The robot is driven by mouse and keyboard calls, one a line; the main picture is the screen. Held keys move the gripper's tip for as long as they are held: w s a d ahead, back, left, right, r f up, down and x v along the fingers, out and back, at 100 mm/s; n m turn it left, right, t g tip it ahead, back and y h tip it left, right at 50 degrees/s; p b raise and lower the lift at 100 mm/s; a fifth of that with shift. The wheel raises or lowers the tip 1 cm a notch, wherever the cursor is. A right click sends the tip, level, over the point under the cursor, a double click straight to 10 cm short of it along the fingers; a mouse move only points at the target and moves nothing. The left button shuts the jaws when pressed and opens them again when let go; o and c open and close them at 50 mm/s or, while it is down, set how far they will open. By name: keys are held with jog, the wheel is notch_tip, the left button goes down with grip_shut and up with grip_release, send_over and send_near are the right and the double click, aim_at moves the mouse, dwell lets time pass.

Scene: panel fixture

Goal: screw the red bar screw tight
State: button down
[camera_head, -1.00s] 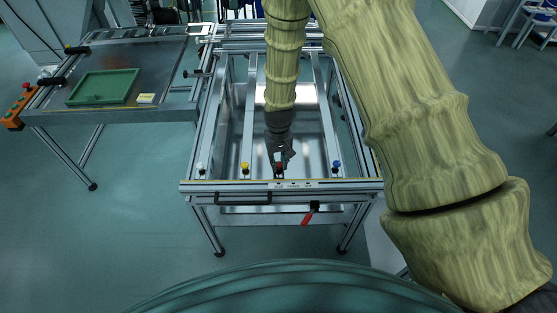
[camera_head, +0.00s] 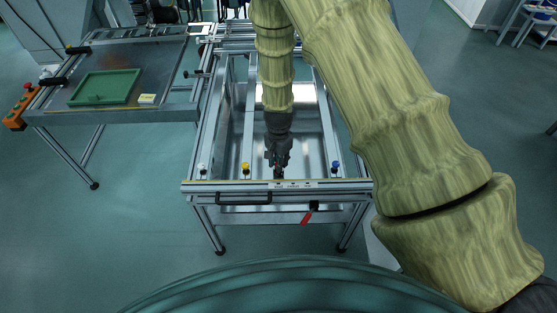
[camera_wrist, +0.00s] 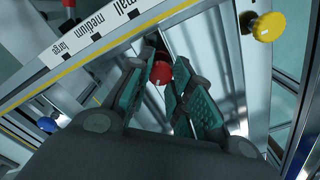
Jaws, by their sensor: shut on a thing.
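The red bar screw (camera_wrist: 160,72) has a round red knob on the front bar of the metal frame. In the wrist view it shows between the tips of my dark, teal-padded gripper fingers (camera_wrist: 158,82). My gripper is shut on it. In the head view my gripper (camera_head: 278,168) points down at the front bar, and its fingers hide most of the red knob. How far the screw is turned in cannot be told.
A yellow knob (camera_head: 245,169) and a white knob (camera_head: 202,169) stand left on the same bar; a blue knob (camera_head: 336,166) stands right. A red-handled clamp (camera_head: 308,217) hangs below. A green tray (camera_head: 104,88) lies on the left table.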

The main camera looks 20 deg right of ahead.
jog(key=m+p, duration=0.1)
jog(key=m, duration=0.3)
jog(key=shift+r+m, duration=0.1)
jog(key=shift+m, duration=0.2)
jog(key=m+p, duration=0.1)
jog(key=m, duration=0.3)
jog(key=shift+w, duration=0.1)
dwell(0.4)
jog(key=c, duration=1.2)
grip_release()
jog(key=shift+c, duration=0.2)
notch_tip(320, 180, up, 12)
